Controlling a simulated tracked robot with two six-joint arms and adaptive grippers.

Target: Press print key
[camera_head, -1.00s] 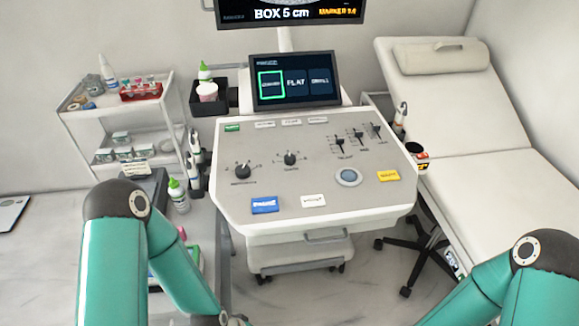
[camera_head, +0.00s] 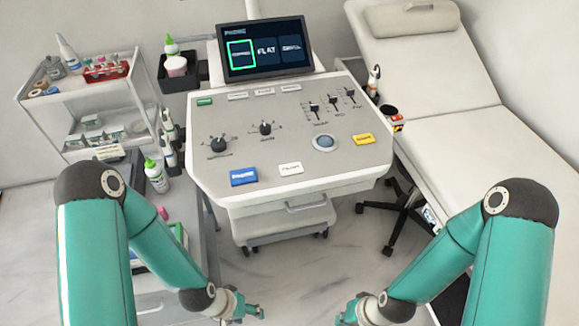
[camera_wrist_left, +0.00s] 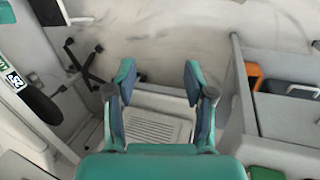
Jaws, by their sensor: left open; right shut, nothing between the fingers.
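The ultrasound console panel (camera_head: 210,150) carries a blue key (camera_head: 244,176), a white key (camera_head: 290,168) and a yellow key (camera_head: 364,139) near its front edge. Their labels are too blurred to read surely, so I cannot tell which is the print key. My left gripper (camera_head: 250,311) is low in the head view, in front of and below the panel, apart from it. In the left wrist view its two fingers (camera_wrist_left: 158,80) stand apart with nothing between them. My right gripper (camera_head: 346,314) is small at the bottom edge, shut and empty, also apart from the panel.
A screen (camera_head: 265,50) rises behind the panel. A bottle trolley (camera_head: 85,90) stands left and an exam couch (camera_head: 440,80) right. Knobs (camera_head: 266,128), sliders (camera_head: 335,101) and a trackball (camera_head: 325,142) share the panel. Floor (camera_head: 290,270) is open between my arms.

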